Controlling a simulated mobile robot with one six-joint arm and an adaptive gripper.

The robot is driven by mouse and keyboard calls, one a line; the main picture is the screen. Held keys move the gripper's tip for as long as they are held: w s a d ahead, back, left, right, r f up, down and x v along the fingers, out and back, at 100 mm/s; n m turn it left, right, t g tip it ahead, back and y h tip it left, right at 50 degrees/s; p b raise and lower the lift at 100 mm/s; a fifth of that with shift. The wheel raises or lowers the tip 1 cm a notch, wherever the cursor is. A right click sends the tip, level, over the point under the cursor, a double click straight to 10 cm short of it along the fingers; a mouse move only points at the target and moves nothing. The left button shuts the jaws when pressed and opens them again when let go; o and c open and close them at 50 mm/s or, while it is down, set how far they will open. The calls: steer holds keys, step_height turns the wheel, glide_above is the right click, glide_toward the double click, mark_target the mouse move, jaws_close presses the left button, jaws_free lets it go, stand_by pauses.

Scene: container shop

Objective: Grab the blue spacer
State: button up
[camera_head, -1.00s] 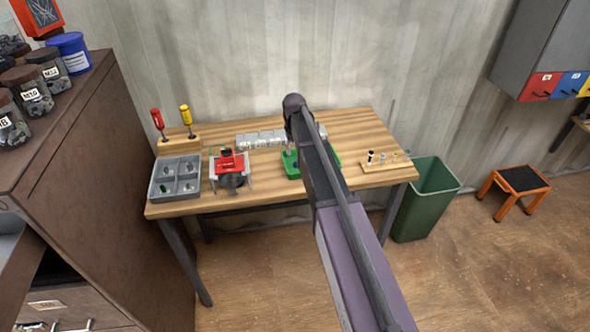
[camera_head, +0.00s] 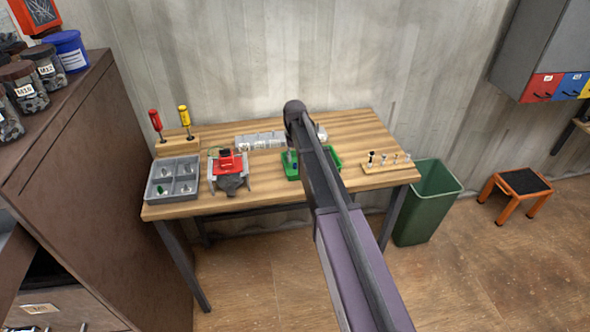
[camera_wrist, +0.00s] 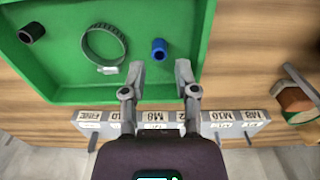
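The blue spacer (camera_wrist: 159,49) is a small hollow cylinder in the green tray (camera_wrist: 60,95), seen in the wrist view near the tray's right part. My gripper (camera_wrist: 160,72) is open and empty, its two fingers apart, with the spacer just beyond the fingertips and between their lines. In the head view the green tray (camera_head: 291,172) is on the wooden bench, partly hidden behind my arm. My gripper is mostly hidden there by the arm.
The tray also holds a metal hose clamp (camera_wrist: 104,45) and a black cylinder (camera_wrist: 31,32). A row of labelled bins (camera_wrist: 95,117) stands beside the tray. A grey compartment tray (camera_head: 174,179), a red device (camera_head: 229,161) and a small wooden rack (camera_head: 386,165) are on the bench.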

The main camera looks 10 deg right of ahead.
mark_target(295, 168)
steer(key=shift+f+b, duration=1.3)
steer(key=shift+f, duration=0.3)
steer(key=c, duration=0.4)
